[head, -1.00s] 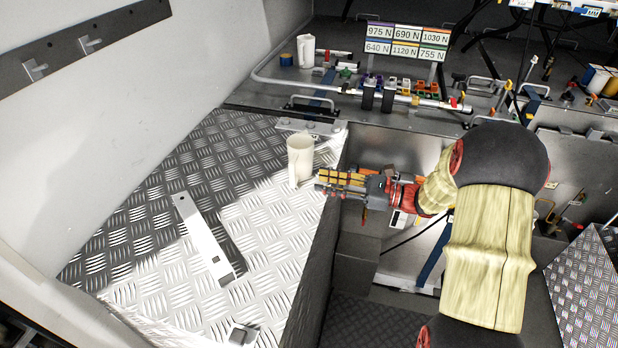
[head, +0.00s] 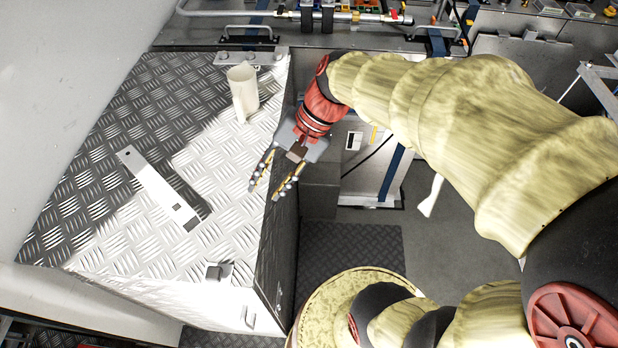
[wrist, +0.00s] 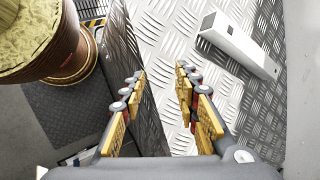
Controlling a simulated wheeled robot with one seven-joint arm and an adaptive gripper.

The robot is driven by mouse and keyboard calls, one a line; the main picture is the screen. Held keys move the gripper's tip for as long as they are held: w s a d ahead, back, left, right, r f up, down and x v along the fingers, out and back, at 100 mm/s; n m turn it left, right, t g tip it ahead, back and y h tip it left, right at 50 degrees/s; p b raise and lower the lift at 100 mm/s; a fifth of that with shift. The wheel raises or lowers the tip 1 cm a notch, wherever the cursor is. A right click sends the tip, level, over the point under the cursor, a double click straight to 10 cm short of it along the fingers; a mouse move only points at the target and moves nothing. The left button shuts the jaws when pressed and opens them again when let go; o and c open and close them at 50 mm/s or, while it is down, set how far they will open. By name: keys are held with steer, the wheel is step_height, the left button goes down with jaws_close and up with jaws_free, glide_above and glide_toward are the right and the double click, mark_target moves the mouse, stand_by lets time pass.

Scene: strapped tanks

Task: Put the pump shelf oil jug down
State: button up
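A cream-white jug (head: 242,92) with a handle stands upright on the diamond-plate top of a metal box (head: 205,240), near its back right corner. My gripper (head: 270,191) is in front of the jug and to its right, over the box's right edge, apart from the jug. Its two fingers are spread with nothing between them. In the wrist view my gripper (wrist: 160,85) also shows open and empty above the box edge. The jug is not in the wrist view.
A flat metal bar (head: 160,188) with a slot lies on the box top; it also shows in the wrist view (wrist: 238,45). A small latch (head: 219,271) sits at the box's front edge. Right of the box is a drop to a dark floor mat (head: 350,255). A pipe (head: 300,15) runs along the back.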

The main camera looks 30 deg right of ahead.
steer(key=s+d+r+n+t+h, duration=0.4)
steer(key=s+d+n+h, duration=0.1)
steer(key=n, duration=0.3)
steer(key=shift+s+d+r+n+h, duration=0.3)
steer(key=shift+s+d+n+h, duration=0.1)
steer(key=shift+s+h, duration=0.35)
step_height(320, 180, down, 6)
steer(key=b, duration=0.5)
steer(key=shift+r+b, duration=0.15)
steer(key=shift+b, duration=0.25)
steer(key=shift+d, duration=0.15)
